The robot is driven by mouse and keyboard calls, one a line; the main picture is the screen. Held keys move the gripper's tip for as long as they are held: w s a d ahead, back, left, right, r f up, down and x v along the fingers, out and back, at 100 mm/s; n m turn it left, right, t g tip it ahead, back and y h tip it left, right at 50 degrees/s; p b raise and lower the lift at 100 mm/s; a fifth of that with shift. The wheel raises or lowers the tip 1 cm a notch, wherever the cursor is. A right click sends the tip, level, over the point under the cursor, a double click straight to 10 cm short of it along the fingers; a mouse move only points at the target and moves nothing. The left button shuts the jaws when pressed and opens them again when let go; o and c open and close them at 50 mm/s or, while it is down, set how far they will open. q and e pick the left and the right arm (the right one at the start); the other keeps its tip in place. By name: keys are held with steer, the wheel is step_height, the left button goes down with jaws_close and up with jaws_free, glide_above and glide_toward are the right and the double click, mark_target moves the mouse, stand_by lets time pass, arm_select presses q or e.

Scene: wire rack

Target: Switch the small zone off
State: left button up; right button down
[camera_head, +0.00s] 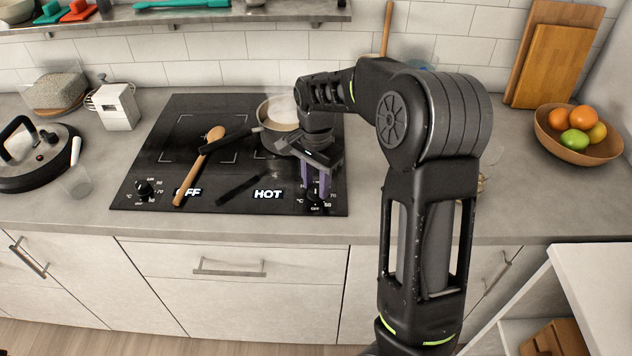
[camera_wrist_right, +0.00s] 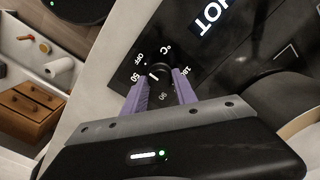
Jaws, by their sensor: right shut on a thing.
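The black glass hob (camera_head: 225,120) lies on the counter with two control knobs at its front edge. In the wrist view the knob (camera_wrist_right: 161,70) sits between the fingertips, ringed by "OFF", 50 and higher marks. My left gripper is out of view.
A pot (camera_head: 277,112) with pale contents stands on the right zone, its handle pointing left. A wooden spoon (camera_head: 205,155) lies across the left zone.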

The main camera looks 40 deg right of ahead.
mark_target(316, 187)
stand_by(0.4)
steer(key=c, duration=1)
jaws_free()
steer(key=shift+r, duration=0.1)
step_height(316, 187, up, 8)
steer(key=shift+f+b, duration=0.15)
steer(key=shift+b, duration=0.3)
